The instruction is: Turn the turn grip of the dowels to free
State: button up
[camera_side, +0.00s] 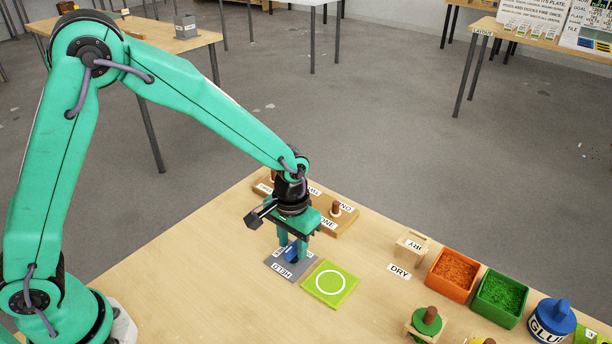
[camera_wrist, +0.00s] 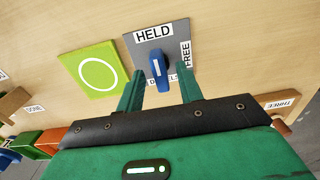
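The blue turn grip (camera_wrist: 158,69) sits on a grey plate (camera_wrist: 141,47) labelled HELD at the top, FREE at the right and DOWELS, partly covered, at the bottom in the wrist view. The grip's long axis points toward HELD. My gripper (camera_wrist: 160,74) is open, with one finger to each side of the grip and visible gaps between. In the side view, my gripper (camera_side: 292,244) points down over the plate (camera_side: 279,265), and the blue grip (camera_side: 291,252) shows between the fingers, partly hidden.
A green tile with a white circle (camera_side: 330,284) lies beside the plate. Behind my gripper is a wooden board with pegs (camera_side: 345,220). To the right are a small wooden DRY stand (camera_side: 412,244), an orange bin (camera_side: 453,274), a green bin (camera_side: 499,297) and a blue glue pot (camera_side: 551,321).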

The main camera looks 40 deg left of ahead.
jog(key=shift+f, duration=0.45)
grip_shut()
